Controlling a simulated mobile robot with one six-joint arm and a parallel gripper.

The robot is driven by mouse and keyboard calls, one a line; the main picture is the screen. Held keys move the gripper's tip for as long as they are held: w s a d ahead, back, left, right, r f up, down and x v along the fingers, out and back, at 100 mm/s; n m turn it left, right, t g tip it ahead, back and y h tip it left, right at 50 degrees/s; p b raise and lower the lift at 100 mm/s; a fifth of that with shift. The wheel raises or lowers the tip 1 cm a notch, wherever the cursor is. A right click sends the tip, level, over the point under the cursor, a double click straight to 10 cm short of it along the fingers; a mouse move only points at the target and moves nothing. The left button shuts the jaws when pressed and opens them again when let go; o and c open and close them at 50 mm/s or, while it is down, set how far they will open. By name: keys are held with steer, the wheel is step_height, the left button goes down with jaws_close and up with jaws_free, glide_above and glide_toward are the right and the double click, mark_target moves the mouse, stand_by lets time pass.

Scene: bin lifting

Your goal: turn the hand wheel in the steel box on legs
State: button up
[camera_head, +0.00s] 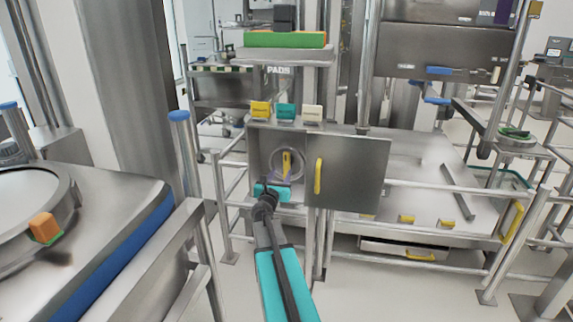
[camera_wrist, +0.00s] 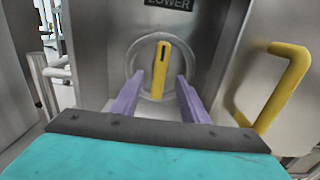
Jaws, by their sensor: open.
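The steel box (camera_head: 255,150) stands on legs in the middle of the head view, its door (camera_head: 350,178) swung open to the right with a yellow handle (camera_head: 319,176). Inside is the hand wheel (camera_head: 298,157), a grey ring with a yellow bar across it. In the wrist view the wheel (camera_wrist: 133,57) faces me, its yellow bar (camera_wrist: 160,70) nearly upright. My gripper (camera_wrist: 156,98) is open, its two purple fingers on either side of the bar's lower part. I cannot tell whether they touch it. In the head view my arm partly hides the box's lower front.
The open door's yellow handle (camera_wrist: 275,90) is close on the right in the wrist view. Yellow, teal and white tags (camera_head: 286,112) top the box. A steel table (camera_head: 425,160) stands behind the door. A machine with a blue edge (camera_head: 125,255) is at left.

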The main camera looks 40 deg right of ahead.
mark_target(286, 165)
steer(key=shift+x, duration=4.9)
